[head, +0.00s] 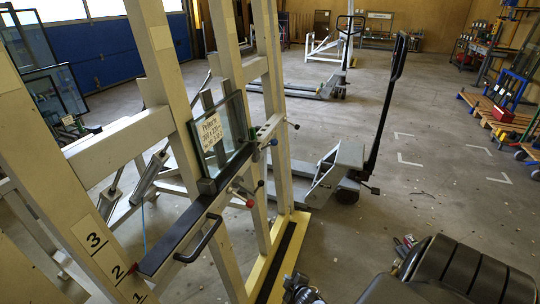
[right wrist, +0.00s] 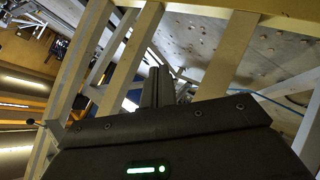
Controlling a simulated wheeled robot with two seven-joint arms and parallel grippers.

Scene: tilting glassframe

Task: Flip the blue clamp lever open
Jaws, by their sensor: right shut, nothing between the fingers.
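The tilting glass frame has pale posts and a dark ledge (head: 181,232) carrying a glass pane (head: 222,135) with a paper label. A small blue clamp lever (head: 273,142) shows on the rail just right of the pane; its exact position is too small to tell. My right gripper (head: 298,290) is low at the bottom edge, well below the lever and apart from it. In the right wrist view its fingers (right wrist: 156,88) are shut and empty, with pale frame beams (right wrist: 135,62) beyond. The blue lever is not seen there. My left gripper is not in view.
A lever with a red ball (head: 249,203) and a black handle (head: 200,240) stick out from the ledge. The yellow base (head: 285,255) runs along the floor. A pallet truck (head: 340,170) stands behind. Open floor lies to the right.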

